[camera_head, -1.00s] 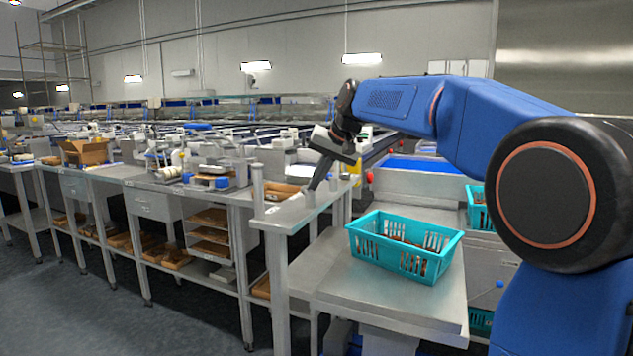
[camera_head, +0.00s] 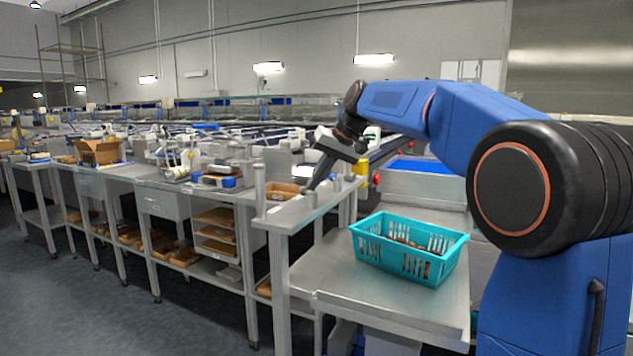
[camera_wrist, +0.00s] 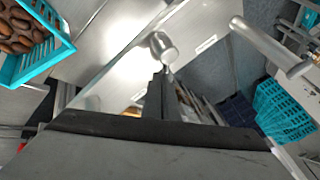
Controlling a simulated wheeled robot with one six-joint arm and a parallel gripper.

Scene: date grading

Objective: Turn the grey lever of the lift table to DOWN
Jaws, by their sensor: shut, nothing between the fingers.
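My gripper (camera_head: 313,184) points down and to the left over a narrow metal shelf (camera_head: 291,208), its fingers shut and empty. A short grey upright piece (camera_head: 311,200), seemingly the lever, stands on this shelf right at the fingertips. In the wrist view, this short grey cylinder (camera_wrist: 162,47) lies just ahead of the dark fingertips (camera_wrist: 160,76); I cannot tell whether they touch. No DOWN marking is readable. The lift table seems to be the metal top (camera_head: 385,296) beside the shelf.
A teal basket of dates (camera_head: 405,268) stands on that metal top. A taller grey post (camera_head: 260,188) rises at the shelf's left end and shows in the wrist view (camera_wrist: 268,45). Long workbenches (camera_head: 150,182) extend left. Open floor (camera_head: 110,315) lies in front.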

